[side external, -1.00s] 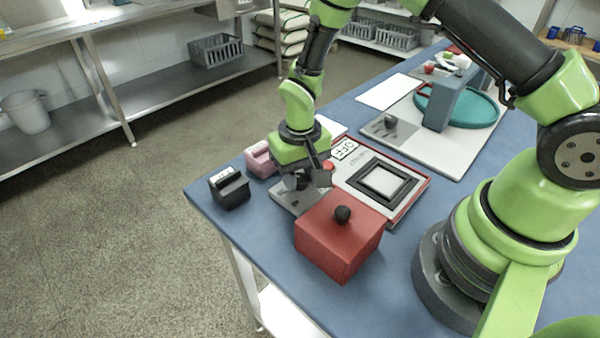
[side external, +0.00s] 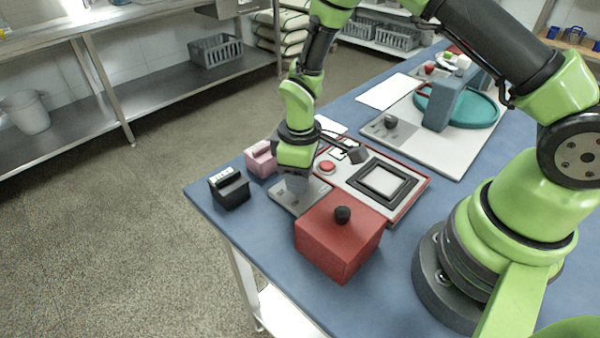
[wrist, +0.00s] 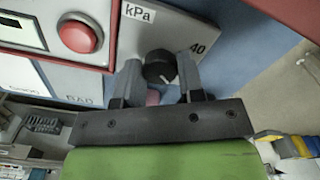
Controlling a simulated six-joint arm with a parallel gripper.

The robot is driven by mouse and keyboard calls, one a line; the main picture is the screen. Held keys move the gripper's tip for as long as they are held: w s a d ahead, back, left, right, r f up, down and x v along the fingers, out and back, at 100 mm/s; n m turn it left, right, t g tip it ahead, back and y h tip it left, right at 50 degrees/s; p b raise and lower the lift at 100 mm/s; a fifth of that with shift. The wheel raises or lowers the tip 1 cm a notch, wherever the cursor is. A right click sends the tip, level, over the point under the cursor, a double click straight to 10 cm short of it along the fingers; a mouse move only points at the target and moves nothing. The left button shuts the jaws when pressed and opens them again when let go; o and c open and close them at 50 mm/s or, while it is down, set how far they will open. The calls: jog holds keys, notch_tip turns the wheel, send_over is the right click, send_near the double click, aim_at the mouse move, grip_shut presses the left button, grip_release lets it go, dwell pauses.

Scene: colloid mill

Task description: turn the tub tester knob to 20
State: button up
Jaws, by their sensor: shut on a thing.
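The tester knob (wrist: 159,65) is black and round with a short white pointer mark, which faces the lower right in the wrist view. It sits on a light grey panel (side external: 308,197) marked "kPa" and "40". My gripper (wrist: 161,72) has one finger on each side of the knob and is shut on it. In the side view my gripper (side external: 297,183) points down at the panel and hides the knob. The "20" mark cannot be made out.
A red button (side external: 327,167) and a framed square plate (side external: 386,182) lie right of my gripper. A red box with a black knob (side external: 340,235) stands close in front. A black block (side external: 229,188) and a pink block (side external: 261,159) stand to the left.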

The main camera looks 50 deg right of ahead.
jog(key=shift+n, duration=0.9)
jog(key=o, duration=0.9)
notch_tip(320, 180, up, 10)
